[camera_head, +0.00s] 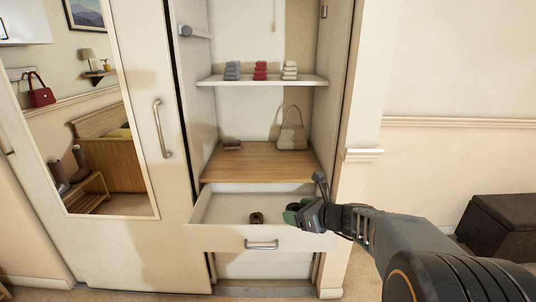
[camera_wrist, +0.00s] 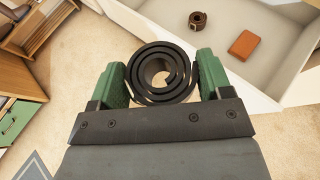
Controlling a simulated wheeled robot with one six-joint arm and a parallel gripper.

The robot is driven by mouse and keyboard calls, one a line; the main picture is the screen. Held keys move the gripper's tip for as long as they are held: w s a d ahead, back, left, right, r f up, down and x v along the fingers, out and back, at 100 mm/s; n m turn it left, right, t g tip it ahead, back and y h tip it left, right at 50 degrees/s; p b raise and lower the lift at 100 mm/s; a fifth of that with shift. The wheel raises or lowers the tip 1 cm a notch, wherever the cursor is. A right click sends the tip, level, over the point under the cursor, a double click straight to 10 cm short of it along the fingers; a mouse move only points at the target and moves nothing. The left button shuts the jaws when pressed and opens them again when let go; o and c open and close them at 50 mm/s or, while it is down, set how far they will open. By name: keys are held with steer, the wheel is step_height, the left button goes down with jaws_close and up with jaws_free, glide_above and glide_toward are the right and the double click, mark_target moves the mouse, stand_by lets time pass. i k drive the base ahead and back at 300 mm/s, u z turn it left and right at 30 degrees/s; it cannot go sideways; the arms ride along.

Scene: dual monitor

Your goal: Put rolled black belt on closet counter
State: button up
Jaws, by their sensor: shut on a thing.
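The rolled black belt (camera_wrist: 160,97) is a spiral coil between the two green fingers of my gripper (camera_wrist: 161,75) in the wrist view. My gripper is shut on its sides, holding it up off the floor. In the head view my gripper (camera_head: 292,213) is in front of the right part of an open drawer, and I cannot make out the black belt there. The wooden closet counter (camera_head: 250,172) lies above the drawer, with a small brown item (camera_head: 232,144) at its left and a beige handbag (camera_head: 292,135) at its back right.
The open white drawer (camera_head: 215,210) sticks out below the counter. It holds a brown rolled belt (camera_wrist: 197,19) and an orange-brown wallet (camera_wrist: 243,43). A shelf (camera_head: 262,80) with folded towels is above. The counter's middle and front are clear. A mirrored door (camera_head: 165,185) stands left.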

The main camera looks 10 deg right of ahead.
mark_target(283, 169)
steer(key=u, duration=0.05)
steer(key=i, duration=1.35)
